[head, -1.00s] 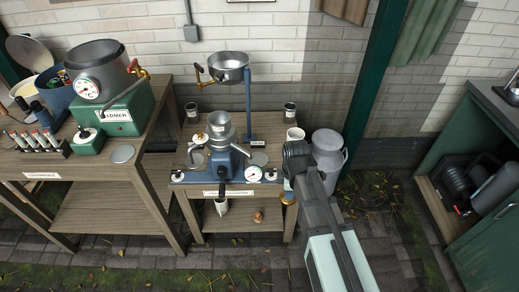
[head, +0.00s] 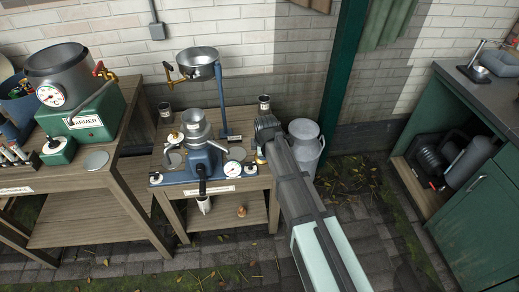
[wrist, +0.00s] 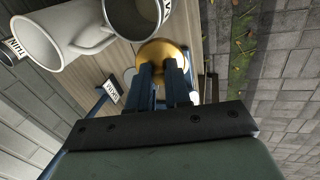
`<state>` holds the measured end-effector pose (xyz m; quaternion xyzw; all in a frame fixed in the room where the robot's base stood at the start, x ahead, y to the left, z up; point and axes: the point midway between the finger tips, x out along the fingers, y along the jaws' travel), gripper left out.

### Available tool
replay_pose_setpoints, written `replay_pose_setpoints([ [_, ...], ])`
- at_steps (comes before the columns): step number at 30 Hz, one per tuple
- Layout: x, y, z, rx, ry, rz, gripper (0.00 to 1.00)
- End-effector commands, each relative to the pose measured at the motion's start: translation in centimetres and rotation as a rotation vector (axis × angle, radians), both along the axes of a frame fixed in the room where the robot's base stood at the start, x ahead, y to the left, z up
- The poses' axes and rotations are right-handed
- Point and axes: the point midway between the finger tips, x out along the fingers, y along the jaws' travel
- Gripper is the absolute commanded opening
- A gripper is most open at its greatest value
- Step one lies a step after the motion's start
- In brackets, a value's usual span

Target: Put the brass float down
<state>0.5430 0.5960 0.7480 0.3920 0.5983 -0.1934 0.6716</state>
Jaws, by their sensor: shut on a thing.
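In the wrist view the brass float (wrist: 161,50) is a round golden body at the fingertips. My gripper (wrist: 163,70) is shut on it, with the two dark blue fingers reaching over its near side. In the head view my gripper (head: 265,128) is over the right end of the small wooden table (head: 200,230), beside the blue separator machine (head: 200,155). Whether the float touches the tabletop cannot be told.
A grey milk can (head: 305,145) stands right of the table. A green cooker (head: 90,112) is on the left bench. A green cabinet (head: 475,205) is at right.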

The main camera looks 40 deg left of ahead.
Motion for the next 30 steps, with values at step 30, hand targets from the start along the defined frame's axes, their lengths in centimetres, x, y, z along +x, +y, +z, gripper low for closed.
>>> replay_pose_setpoints([
  [30,5.4,5.4,-5.7,-0.033,0.033,-0.001,0.0],
])
